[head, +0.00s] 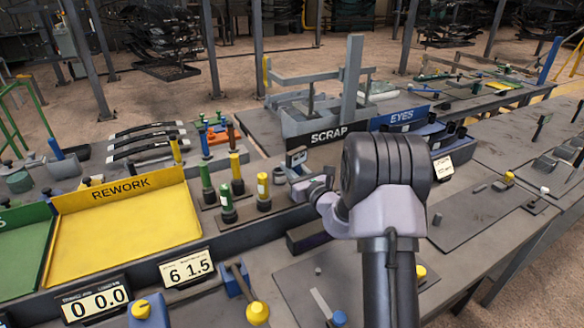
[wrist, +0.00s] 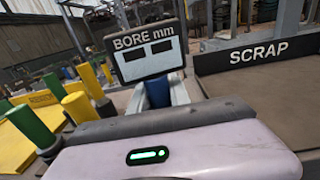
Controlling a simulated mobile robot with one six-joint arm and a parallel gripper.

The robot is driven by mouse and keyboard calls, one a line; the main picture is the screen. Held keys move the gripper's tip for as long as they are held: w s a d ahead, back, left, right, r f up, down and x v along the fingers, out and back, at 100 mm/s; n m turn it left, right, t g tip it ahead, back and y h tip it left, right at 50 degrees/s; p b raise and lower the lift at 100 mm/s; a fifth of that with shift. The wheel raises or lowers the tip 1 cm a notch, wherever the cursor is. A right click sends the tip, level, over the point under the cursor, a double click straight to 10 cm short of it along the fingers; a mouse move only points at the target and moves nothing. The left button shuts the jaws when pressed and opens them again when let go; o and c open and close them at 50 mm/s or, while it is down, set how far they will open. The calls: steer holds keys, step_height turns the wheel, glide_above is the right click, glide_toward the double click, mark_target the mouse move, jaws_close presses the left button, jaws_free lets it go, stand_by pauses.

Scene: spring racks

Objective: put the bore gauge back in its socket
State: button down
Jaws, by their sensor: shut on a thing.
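The bore gauge (wrist: 147,52) has a dark display head lettered "BORE mm" on a blue grip. My gripper (wrist: 158,95) is shut on the blue grip, with the head standing above the fingers, tilted slightly in the wrist view. In the head view the gauge (head: 297,157) is small, at the end of my gripper (head: 291,172), in front of the SCRAP bin. Its lower end is hidden behind my gripper. I cannot make out which holder is its socket.
Green and yellow plug gauges (head: 236,175) in black bases stand just left of my gripper. The yellow REWORK tray (head: 125,225) lies further left. The SCRAP bin (head: 325,133) and blue EYES bin (head: 402,116) stand behind. A dark block (head: 306,237) lies in front.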

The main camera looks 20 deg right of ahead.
steer(key=shift+f, duration=0.3)
jaws_free()
steer(key=s+b, duration=0.3)
steer(key=s, duration=0.8)
steer(key=shift+d, duration=0.4)
stand_by(1.0)
steer(key=shift+a, duration=0.1)
